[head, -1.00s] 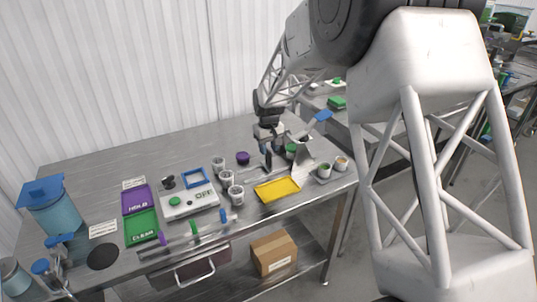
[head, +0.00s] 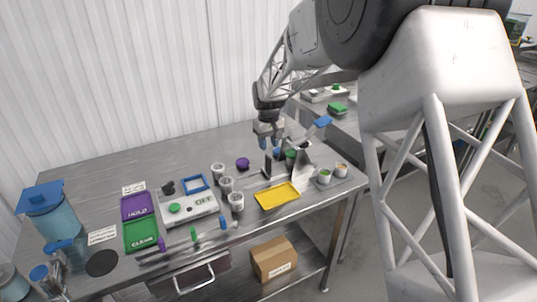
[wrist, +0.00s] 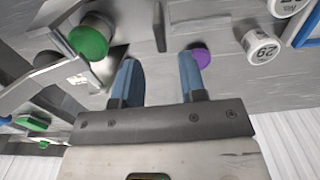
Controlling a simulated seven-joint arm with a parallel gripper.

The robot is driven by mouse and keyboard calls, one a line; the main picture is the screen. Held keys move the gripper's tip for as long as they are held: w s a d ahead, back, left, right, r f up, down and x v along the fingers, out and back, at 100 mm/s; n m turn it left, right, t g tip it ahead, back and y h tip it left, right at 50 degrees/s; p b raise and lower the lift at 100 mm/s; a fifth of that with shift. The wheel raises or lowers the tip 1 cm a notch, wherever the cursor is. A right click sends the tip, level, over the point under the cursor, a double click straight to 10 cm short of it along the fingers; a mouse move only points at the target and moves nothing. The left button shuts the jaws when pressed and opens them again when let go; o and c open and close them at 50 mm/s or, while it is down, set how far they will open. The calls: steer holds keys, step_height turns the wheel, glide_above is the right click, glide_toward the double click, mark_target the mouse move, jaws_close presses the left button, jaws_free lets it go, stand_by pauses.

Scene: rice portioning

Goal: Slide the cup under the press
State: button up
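Several white cups (head: 227,185) stand in a row left of centre on the steel table; one marked cup (wrist: 261,47) also shows in the wrist view. The press appears to be the metal stand with a pale slanted panel (head: 303,158) and a blue handle (head: 322,122). A round green-topped piece (wrist: 88,42) is at this stand, and I cannot tell whether it is a cup or a press part. My gripper (head: 270,146) hangs above the table just left of the stand. In the wrist view its blue fingers (wrist: 160,72) are apart, with nothing between them.
A yellow tray (head: 266,203) lies in front of the stand. Small cups with green (head: 324,178) and orange (head: 341,170) tops stand to its right. A purple lid-like piece (head: 242,163) lies behind the cups. A scale (head: 186,207) is further left. The table's back is clear.

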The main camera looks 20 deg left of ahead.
mark_target(268, 156)
steer(key=shift+r, duration=0.4)
steer(key=shift+f, duration=0.1)
steer(key=shift+f, duration=3.8)
jaws_close()
